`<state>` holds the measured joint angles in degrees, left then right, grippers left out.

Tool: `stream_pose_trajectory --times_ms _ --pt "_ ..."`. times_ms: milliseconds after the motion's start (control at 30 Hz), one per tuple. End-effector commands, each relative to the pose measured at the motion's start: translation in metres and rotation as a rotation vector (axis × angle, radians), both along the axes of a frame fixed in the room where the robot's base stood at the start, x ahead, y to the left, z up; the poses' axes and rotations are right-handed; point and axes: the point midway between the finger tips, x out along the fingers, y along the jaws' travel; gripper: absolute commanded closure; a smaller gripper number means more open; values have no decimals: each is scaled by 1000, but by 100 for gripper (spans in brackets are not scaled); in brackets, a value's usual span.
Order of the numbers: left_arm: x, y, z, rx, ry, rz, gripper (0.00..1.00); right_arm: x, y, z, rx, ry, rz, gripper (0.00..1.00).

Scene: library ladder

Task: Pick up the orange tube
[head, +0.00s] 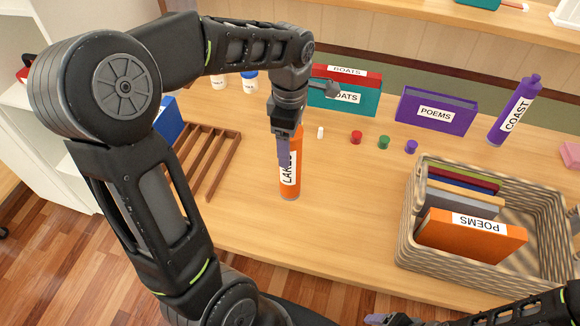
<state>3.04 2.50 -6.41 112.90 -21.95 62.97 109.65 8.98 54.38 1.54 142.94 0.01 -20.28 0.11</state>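The orange tube (291,185), with a white label reading LAKES in part, stands upright on the wooden table. My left gripper (284,150) is at the tube's upper part, pointing down, with one grey finger in front of the tube and over part of its label. The other finger is hidden, so I cannot tell whether it grips the tube. My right gripper (388,320) shows only in part at the bottom edge, well away from the tube; its opening cannot be made out.
A brown slatted rack (208,160) is left of the tube. A wicker basket (405,225) with books stands right. Behind are a teal book (345,98), a purple POEMS book (434,112), small caps (356,137) and a purple COAST tube (514,110). Table around the orange tube's base is clear.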

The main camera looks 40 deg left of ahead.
Motion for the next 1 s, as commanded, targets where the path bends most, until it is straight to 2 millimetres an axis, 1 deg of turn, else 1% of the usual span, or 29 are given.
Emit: stream_pose_trajectory --times_ms 200,233,1000 --pt "0 0 0 0 0 0 26 0 0 0 0 0 0 22" --pt "0 0 0 0 0 0 28 0 0 0 0 0 0 22" --pt "0 0 0 0 0 0 91 0 0 0 0 0 0 22"
